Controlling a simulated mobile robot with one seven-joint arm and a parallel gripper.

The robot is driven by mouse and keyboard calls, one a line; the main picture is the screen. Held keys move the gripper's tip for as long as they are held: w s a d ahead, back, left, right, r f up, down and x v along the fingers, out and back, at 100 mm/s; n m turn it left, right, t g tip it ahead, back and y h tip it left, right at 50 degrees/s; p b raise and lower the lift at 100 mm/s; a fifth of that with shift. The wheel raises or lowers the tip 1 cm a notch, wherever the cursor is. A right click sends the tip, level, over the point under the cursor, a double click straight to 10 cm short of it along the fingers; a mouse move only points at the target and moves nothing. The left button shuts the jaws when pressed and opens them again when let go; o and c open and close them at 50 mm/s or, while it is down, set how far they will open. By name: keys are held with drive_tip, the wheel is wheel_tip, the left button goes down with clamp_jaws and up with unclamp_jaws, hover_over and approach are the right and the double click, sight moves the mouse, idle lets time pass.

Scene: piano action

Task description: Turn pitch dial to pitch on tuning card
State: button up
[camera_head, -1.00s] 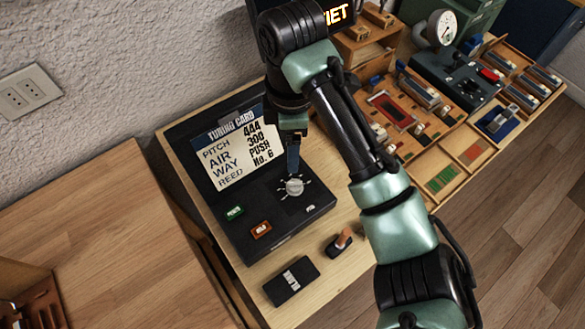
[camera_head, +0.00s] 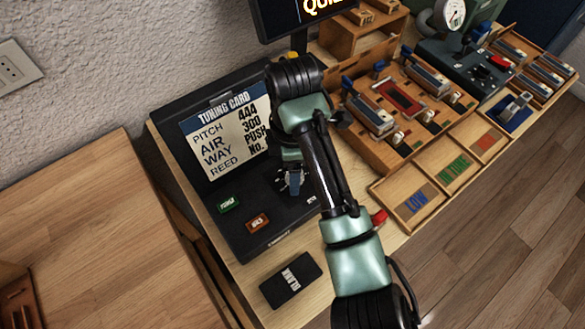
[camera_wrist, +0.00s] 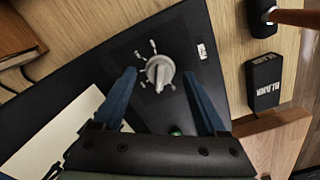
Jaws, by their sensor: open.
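The tuning card (camera_head: 226,135) stands upright in the black tuner case and reads PITCH 444, AIR 300, WAY PUSH, REED No., with the last number hidden by my arm. The pitch dial (camera_wrist: 159,71) is a round grey knob with a pointer, ringed by white tick marks on the black panel. In the wrist view my gripper (camera_wrist: 162,88) is open, with one blue finger on each side of the dial and a gap to it on both sides. In the head view my gripper (camera_head: 293,180) is over the panel and hides the dial.
A black block marked BLANK (camera_head: 291,280) lies in front of the case. A wooden rack (camera_head: 385,115) and compartment tray (camera_head: 412,207) stand to the right.

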clamp_jaws()
idle(0.3)
